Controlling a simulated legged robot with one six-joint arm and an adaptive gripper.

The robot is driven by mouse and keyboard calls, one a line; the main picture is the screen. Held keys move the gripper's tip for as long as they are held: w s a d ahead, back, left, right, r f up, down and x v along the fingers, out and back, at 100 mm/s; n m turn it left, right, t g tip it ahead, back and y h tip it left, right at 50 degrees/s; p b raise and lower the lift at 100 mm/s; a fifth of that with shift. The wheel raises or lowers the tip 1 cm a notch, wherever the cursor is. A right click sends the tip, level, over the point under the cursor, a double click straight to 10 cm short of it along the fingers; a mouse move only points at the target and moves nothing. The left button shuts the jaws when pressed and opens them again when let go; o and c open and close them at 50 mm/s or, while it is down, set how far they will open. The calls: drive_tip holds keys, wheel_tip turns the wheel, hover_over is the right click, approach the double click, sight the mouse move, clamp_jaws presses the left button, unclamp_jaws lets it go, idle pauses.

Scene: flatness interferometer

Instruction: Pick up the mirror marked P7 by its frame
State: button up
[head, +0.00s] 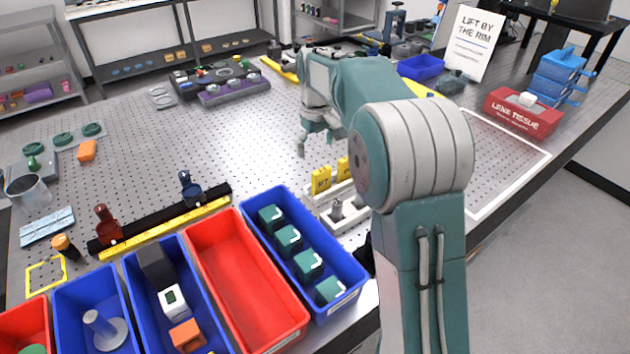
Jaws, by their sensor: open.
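Two upright yellow plates stand in a white holder (352,215) at the centre, left of my arm. The left yellow plate (321,181) has dark lettering too small to read surely; it may be P7. The right yellow plate (343,166) is partly hidden by my arm. I cannot make out a mirror face or frame on either. My gripper (313,147) is open and empty, pointing down above the perforated table, behind and slightly left of the yellow plates, apart from them.
A blue bin of green blocks (350,297) and an empty red bin (258,290) stand in front. A black rail (150,222) with a yellow ruler lies left. A "LIFT BY THE RIM" sign (470,45) stands behind. The perforated table (220,135) is clear left of my gripper.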

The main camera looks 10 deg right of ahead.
sight(322, 170)
drive_tip(key=f, duration=0.2)
drive_tip(key=d+f, duration=0.1)
drive_tip(key=f, duration=0.1)
drive_tip(key=shift+s+d+f, duration=0.1)
drive_tip(key=shift+f, duration=0.05)
drive_tip(key=f, duration=0.5)
drive_tip(key=shift+s, duration=0.35)
drive_tip(key=c, duration=1.1)
